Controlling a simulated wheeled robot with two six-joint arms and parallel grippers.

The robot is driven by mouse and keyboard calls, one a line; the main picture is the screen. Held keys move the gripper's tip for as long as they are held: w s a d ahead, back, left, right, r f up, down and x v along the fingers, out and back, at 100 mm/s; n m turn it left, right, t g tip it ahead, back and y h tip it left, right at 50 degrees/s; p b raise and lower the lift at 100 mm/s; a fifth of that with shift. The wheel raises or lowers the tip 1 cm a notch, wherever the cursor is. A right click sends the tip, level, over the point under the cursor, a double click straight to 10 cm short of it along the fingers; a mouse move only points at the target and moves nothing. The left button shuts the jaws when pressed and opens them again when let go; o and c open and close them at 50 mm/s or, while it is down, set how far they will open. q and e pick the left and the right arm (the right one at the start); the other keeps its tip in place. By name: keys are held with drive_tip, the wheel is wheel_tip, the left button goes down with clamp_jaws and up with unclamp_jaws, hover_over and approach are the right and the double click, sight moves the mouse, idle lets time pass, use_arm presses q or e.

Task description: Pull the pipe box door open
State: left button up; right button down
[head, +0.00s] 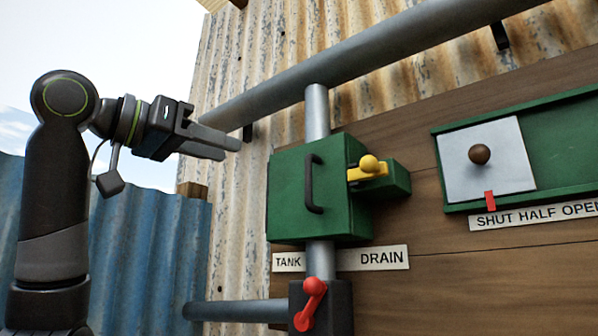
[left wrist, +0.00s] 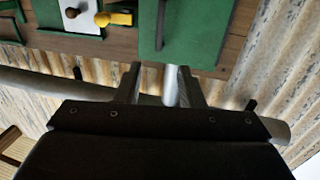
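The green pipe box (head: 338,220) sits on a vertical grey pipe, and its front door (head: 290,200) looks shut. A black upright bar handle (head: 314,184) is on the door. A yellow latch piece with a round knob (head: 369,165) sits at the box's right side. My left gripper (head: 230,149) is up and left of the box, apart from the handle, with its fingers pointing right. In the left wrist view (left wrist: 159,72) its fingers are spread with nothing between them; the handle (left wrist: 160,26) and door (left wrist: 205,30) show beyond the tips. My right gripper is not in view.
A thick grey pipe (head: 350,58) slants across above the box. A red lever (head: 311,302) is below it, with TANK and DRAIN labels. A green-framed panel with a pale slide plate (head: 485,160) is on the wooden wall at right. Open space lies left of the box.

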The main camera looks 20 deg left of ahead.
sight(306, 173)
use_arm(q)
drive_tip(key=p+x, duration=0.6)
drive_tip(key=x, duration=0.9)
drive_tip(key=shift+d+r, duration=0.1)
drive_tip(key=shift+r, duration=0.1)
drive_tip(key=shift+w+d+f+p, duration=0.15)
drive_tip(key=shift+w+d+p, duration=0.2)
drive_tip(key=shift+w, duration=0.2)
drive_tip(key=shift+a, duration=0.1)
drive_tip(key=shift+s, duration=0.1)
clamp_jaws()
